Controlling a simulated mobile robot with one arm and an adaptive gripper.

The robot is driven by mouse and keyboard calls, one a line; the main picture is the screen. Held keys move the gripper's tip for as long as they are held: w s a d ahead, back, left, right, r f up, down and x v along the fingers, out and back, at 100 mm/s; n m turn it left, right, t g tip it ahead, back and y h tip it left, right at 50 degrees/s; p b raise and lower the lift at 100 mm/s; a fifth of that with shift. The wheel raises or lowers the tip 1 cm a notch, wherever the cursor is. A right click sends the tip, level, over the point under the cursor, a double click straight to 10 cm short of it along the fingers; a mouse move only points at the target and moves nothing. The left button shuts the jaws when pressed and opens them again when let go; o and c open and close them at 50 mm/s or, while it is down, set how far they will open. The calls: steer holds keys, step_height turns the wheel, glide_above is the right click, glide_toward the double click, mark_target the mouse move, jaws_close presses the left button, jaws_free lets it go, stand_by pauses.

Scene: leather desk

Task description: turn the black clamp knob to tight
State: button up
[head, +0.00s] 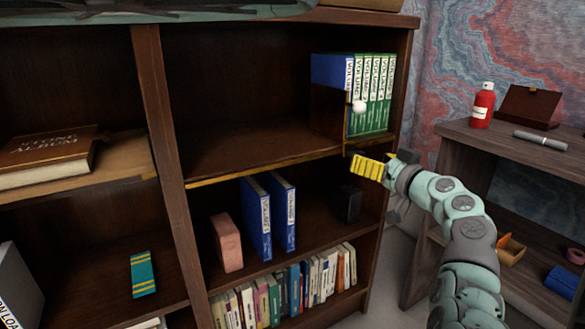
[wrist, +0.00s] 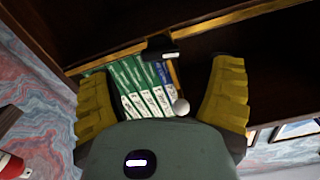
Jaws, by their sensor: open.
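In the wrist view a small black clamp piece (wrist: 160,48) with a pale mark sits on the shelf's front edge, beside the green and blue volumes. It is too small to tell the knob's shape or turn position. In the head view I cannot make it out clearly near my gripper. My gripper (head: 369,164) has yellow fingers and is in front of that shelf edge, just below the volumes. In the wrist view my gripper (wrist: 164,72) is open and empty, its fingers wide apart, with the clamp piece between and beyond them.
A white ball-shaped knob (head: 360,106) sits by a wooden divider left of the green volumes (head: 375,90). A black box (head: 347,205) stands on the shelf below. A side desk (head: 455,140) at right holds a red bottle (head: 482,106). The upper shelf's middle is bare.

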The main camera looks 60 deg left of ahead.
mark_target(357, 152)
steer(key=shift+w+a+b, duration=0.1)
steer(key=shift+a+b, duration=0.45)
steer(key=shift+a, duration=2.15)
steer(key=shift+c, duration=0.3)
steer(key=shift+w+d, duration=0.1)
steer(key=c, duration=1.1)
steer(key=shift+c, duration=0.2)
